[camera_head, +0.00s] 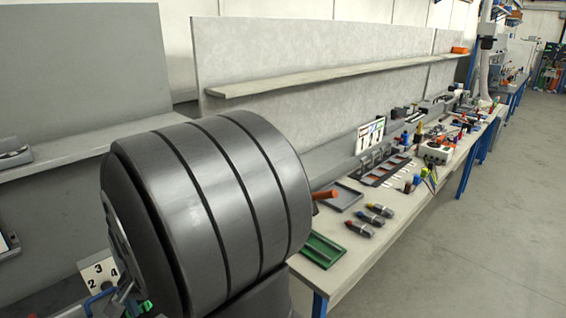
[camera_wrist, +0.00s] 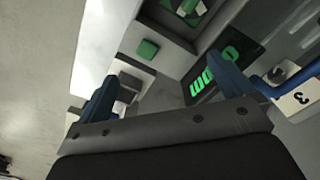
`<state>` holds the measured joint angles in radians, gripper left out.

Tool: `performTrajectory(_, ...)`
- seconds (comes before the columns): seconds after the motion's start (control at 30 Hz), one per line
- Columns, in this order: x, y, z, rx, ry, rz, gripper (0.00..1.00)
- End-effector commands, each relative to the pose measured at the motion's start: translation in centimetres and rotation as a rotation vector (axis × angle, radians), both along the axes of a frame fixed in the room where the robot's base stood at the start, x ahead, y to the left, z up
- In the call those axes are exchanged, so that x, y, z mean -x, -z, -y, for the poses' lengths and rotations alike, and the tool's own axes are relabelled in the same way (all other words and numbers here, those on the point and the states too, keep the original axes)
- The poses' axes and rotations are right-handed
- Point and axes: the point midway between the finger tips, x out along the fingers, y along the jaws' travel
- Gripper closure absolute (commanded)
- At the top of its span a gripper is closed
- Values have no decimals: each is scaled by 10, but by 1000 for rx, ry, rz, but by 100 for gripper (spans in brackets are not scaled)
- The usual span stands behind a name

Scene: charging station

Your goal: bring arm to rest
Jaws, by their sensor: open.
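My gripper (camera_wrist: 163,92) shows in the wrist view with its two blue fingers spread wide apart. I see nothing held between them. Beyond the fingers lie a dark panel with glowing green marks (camera_wrist: 210,72), a small green block (camera_wrist: 147,49) and pale and grey blocks (camera_wrist: 130,85). I cannot tell how far the fingertips are from these.
A white numbered card (camera_head: 100,271) stands at lower left; it also shows in the wrist view (camera_wrist: 300,98). A long bench (camera_head: 395,227) holds a green tray (camera_head: 322,250), a grey tray (camera_head: 340,196), several coloured-ended parts (camera_head: 370,219) and tools. The floor (camera_head: 490,235) at right is clear.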

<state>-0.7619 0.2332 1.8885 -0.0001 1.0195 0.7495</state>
Motion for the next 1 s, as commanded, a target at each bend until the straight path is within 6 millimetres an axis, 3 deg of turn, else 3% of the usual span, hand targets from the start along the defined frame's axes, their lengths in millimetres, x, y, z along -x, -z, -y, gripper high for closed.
performTrajectory(0.37, -42, -64, 13, -2, -10, 3, 2)
performTrajectory(0.5, -64, -80, 7, 0, -62, 1, 2)
performTrajectory(1.0, -120, -61, -44, 1, -267, -2, 2)
